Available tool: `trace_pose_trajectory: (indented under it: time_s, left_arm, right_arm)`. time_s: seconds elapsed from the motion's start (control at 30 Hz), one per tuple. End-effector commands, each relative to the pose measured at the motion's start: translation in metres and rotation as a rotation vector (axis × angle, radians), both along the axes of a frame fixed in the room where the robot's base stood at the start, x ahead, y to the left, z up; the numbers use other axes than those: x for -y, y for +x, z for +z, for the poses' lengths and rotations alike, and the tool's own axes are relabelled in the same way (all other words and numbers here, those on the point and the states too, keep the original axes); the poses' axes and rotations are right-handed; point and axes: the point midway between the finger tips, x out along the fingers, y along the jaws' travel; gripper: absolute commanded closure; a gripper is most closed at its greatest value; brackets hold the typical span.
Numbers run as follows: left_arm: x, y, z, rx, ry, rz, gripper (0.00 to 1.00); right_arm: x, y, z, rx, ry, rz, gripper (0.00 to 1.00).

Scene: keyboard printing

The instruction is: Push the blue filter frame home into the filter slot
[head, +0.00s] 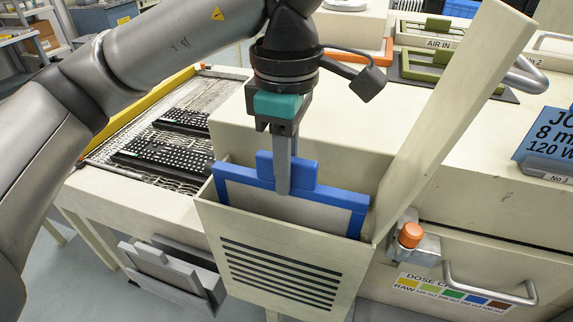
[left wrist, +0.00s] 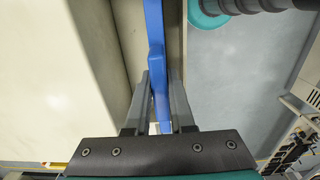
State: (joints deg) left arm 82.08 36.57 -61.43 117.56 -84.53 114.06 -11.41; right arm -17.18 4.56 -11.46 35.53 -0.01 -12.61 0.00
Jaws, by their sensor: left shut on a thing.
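The blue filter frame (head: 341,205) has a grey panel and stands upright, partly down inside the filter slot (head: 214,212), a cream louvred box on the machine's side. Its upper part and the blue tab on top stick up above the box's rim; its lower part is hidden. My left gripper (head: 283,186) points down and is shut on the frame at its tab. In the left wrist view the blue frame (left wrist: 154,45) runs between the two fingers (left wrist: 159,78). My right gripper does not show.
A cream lid (head: 455,115) stands tilted open at the box's right. An orange knob (head: 410,235) and a metal handle (head: 490,294) are to its right. Black keyboards (head: 165,158) lie on a mesh conveyor behind left. A grey frame in a holder (head: 165,262) hangs at lower left.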

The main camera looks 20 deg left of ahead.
Motion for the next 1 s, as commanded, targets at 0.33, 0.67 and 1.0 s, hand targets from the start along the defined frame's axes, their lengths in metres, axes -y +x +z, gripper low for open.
trace_pose_trajectory:
  time_s: [0.33,0.67,1.0]
  left_arm:
    - [0.000,0.000,-0.014,0.001,0.000,0.000,1.00]
    - [0.000,0.000,-0.025,0.001,0.000,0.000,1.00]
    - [0.000,0.000,-0.037,0.001,0.000,0.000,1.00]
  right_arm:
    - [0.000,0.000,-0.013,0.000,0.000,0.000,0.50]
    - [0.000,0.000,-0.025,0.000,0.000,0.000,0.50]
    - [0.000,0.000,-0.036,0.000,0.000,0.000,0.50]
